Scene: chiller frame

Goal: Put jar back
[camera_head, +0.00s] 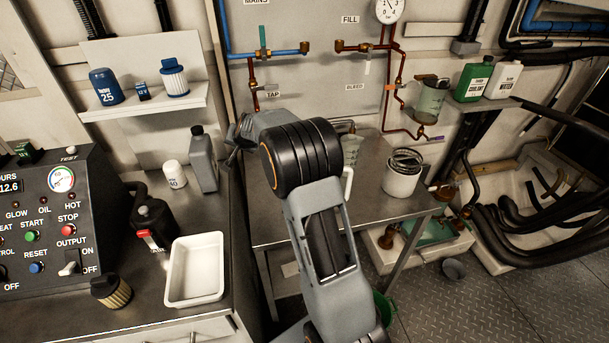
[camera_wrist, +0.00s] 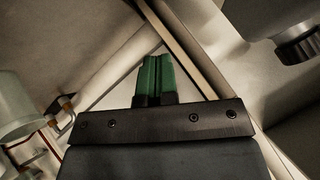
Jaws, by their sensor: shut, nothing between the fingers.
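A clear jar (camera_head: 430,100) with greenish liquid and a dark top stands at the right of the copper pipes, against the right shelf. A second see-through vessel (camera_head: 352,148) is partly hidden behind my arm on the steel bench. My gripper (camera_wrist: 157,75) shows in the wrist view with its green fingers shut together and nothing between them. In the head view my arm reaches up and bends left near the wall; the fingertips cannot be made out there. A pale translucent container (camera_wrist: 20,108) is at the left of the wrist view, apart from the fingers; which vessel it is I cannot tell.
A steel bench (camera_head: 275,215) carries a white tub (camera_head: 402,175). A grey bottle (camera_head: 203,160) stands left of my arm, near a white tray (camera_head: 195,270). A green bottle (camera_head: 474,78) and white bottle (camera_head: 502,80) stand on the right shelf. Copper pipes run along the back wall.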

